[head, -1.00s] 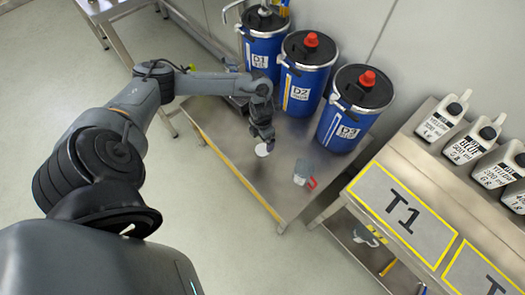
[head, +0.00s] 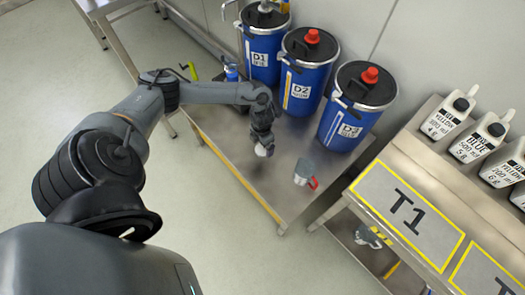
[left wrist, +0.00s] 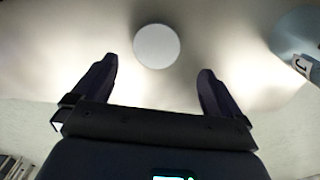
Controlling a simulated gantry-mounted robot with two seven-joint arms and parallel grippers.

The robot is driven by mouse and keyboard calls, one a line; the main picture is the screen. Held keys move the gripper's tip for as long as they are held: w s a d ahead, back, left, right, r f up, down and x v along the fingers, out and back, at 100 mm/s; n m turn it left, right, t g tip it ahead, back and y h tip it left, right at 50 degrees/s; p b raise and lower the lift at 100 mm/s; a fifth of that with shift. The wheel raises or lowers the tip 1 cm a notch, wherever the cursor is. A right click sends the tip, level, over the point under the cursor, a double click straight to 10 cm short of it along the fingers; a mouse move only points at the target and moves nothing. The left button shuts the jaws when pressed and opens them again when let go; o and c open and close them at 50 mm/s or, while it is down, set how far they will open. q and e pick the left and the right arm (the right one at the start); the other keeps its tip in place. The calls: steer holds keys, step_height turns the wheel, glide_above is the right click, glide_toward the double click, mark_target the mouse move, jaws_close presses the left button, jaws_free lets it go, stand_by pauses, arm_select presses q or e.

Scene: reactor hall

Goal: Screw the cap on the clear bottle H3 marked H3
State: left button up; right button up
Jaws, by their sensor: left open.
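A small white round disc, which looks like the cap (head: 263,151), lies on the steel table in the head view, partly hidden by my left gripper. It also shows as a plain white disc in the left wrist view (left wrist: 157,46), just beyond and between the fingertips. My left gripper (head: 264,144) points down over it; its two fingers (left wrist: 155,72) are spread and empty. I cannot make out a clear bottle marked H3. A small blue-capped bottle (head: 231,73) stands behind my left forearm, its label unreadable. My right gripper is not in view.
The table's front is clear.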

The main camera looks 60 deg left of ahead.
mark_target(263, 149)
arm_select(q)
steer(key=shift+f, duration=0.1)
steer(key=f+b, duration=0.2)
steer(key=f, duration=0.1)
steer(key=f+b, duration=0.1)
steer(key=f, duration=0.1)
steer(key=shift+w+a, duration=0.35)
steer(key=shift+w, duration=0.05)
steer(key=c, duration=1.1)
steer(key=shift+r, duration=0.15)
